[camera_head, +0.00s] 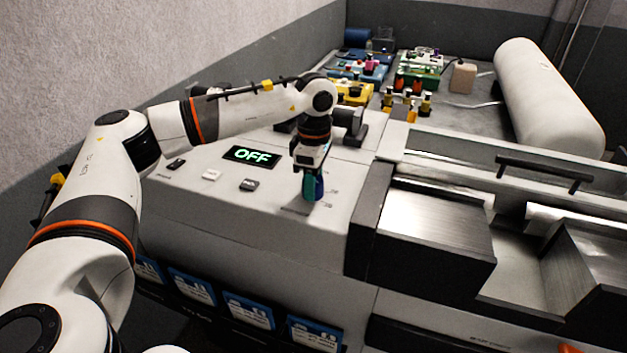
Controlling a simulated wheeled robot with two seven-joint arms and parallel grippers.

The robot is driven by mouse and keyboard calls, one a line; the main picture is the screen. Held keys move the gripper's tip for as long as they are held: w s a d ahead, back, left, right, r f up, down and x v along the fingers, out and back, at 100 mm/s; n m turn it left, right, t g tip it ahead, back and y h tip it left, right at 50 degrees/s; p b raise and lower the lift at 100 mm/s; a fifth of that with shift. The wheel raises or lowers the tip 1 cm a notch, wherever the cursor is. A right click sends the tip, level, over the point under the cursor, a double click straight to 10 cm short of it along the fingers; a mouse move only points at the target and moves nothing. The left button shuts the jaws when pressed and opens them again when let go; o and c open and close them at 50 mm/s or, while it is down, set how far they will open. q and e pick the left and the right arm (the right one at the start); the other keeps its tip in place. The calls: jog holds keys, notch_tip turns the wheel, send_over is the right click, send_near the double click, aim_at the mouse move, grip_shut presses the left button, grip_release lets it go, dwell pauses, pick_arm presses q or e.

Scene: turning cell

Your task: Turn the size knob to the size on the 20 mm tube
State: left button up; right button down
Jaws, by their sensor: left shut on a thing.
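My left arm comes in from the left, and its gripper (311,172) points down over the sloped grey control panel (250,205). The gripper is shut on a blue-green knob (315,188) that stands on the panel, apparently the size knob. The gripper hides the top of the knob and part of the scale marks around it. The few marks beside it are too small to read. A display (251,156) left of the knob reads OFF in green. I cannot pick out the 20 mm tube. My right gripper does not show.
Small switches, such as a white one (211,174) and a dark one (249,184), sit left of the knob. A machine with a dark handle (543,173) stands to the right. Several coloured devices and a large white cylinder (545,97) are behind. Blue-and-white cards (249,311) line the front.

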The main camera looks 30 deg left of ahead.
pick_arm(q)
jog(key=shift+f+n+b, duration=0.1)
jog(key=shift+n+b, duration=0.7)
jog(key=shift+n, duration=0.2)
jog(key=n+b, duration=0.2)
jog(key=n, duration=0.1)
jog(key=shift+n, duration=0.3)
jog(key=n+b, duration=0.1)
jog(key=n, duration=0.1)
jog(key=shift+n, duration=0.4)
jog(key=n+b, duration=0.1)
jog(key=n, duration=0.2)
jog(key=shift+a+n, duration=0.1)
jog(key=shift+n, duration=0.2)
jog(key=n, duration=0.4)
jog(key=n+b, duration=0.1)
jog(key=n, duration=0.1)
jog(key=shift+r+t, duration=0.25)
jog(key=shift+t, duration=0.05)
jog(key=n, duration=0.5)
jog(key=shift+n, duration=0.4)
jog(key=o, duration=1)
jog(key=shift+c, duration=0.2)
